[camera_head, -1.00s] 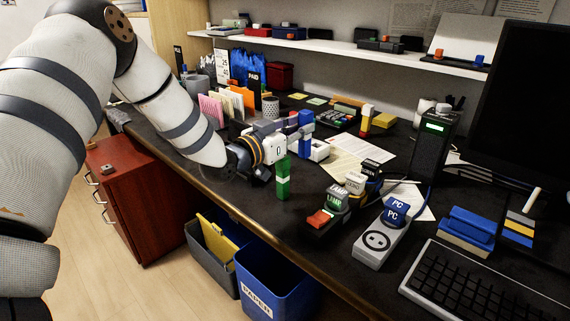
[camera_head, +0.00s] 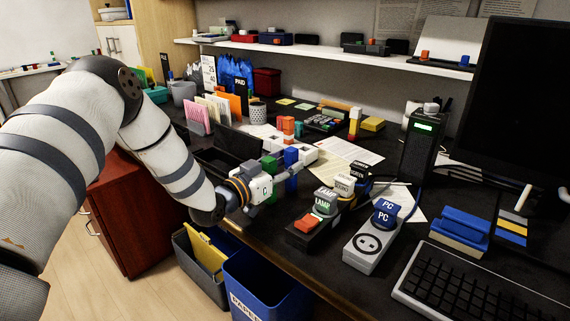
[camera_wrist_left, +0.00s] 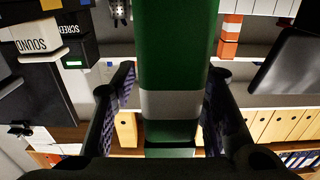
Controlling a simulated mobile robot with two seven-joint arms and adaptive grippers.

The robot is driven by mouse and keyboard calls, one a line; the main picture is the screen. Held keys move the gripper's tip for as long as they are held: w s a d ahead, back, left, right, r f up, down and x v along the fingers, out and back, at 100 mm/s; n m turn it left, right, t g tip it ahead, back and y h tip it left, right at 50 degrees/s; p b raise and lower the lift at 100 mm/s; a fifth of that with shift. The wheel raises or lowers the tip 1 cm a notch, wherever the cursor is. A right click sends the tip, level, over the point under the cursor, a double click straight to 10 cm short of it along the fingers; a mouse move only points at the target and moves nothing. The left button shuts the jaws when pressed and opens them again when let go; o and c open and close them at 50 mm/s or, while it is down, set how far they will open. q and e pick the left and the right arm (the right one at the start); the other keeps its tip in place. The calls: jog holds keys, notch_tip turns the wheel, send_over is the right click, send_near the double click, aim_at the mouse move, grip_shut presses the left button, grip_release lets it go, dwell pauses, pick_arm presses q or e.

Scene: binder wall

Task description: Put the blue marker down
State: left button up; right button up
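The green marker (camera_head: 268,164) stands just left of the blue one, partly behind my gripper. In the left wrist view, the green marker (camera_wrist_left: 178,50) with a white band fills the middle, between my two fingers (camera_wrist_left: 168,105), and the blue marker does not show. My right gripper is not in view.
A blue PAPER bin (camera_head: 262,285) stands below the desk edge.

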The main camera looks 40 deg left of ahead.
pick_arm(q)
jog(key=shift+s+r, duration=0.15)
jog(key=shift+r, duration=0.05)
jog(key=s, duration=0.3)
jog(key=s+p, duration=0.1)
jog(key=s, duration=0.3)
jog(key=s+a+p, duration=0.1)
jog(key=s, duration=0.3)
jog(key=shift+s, duration=0.35)
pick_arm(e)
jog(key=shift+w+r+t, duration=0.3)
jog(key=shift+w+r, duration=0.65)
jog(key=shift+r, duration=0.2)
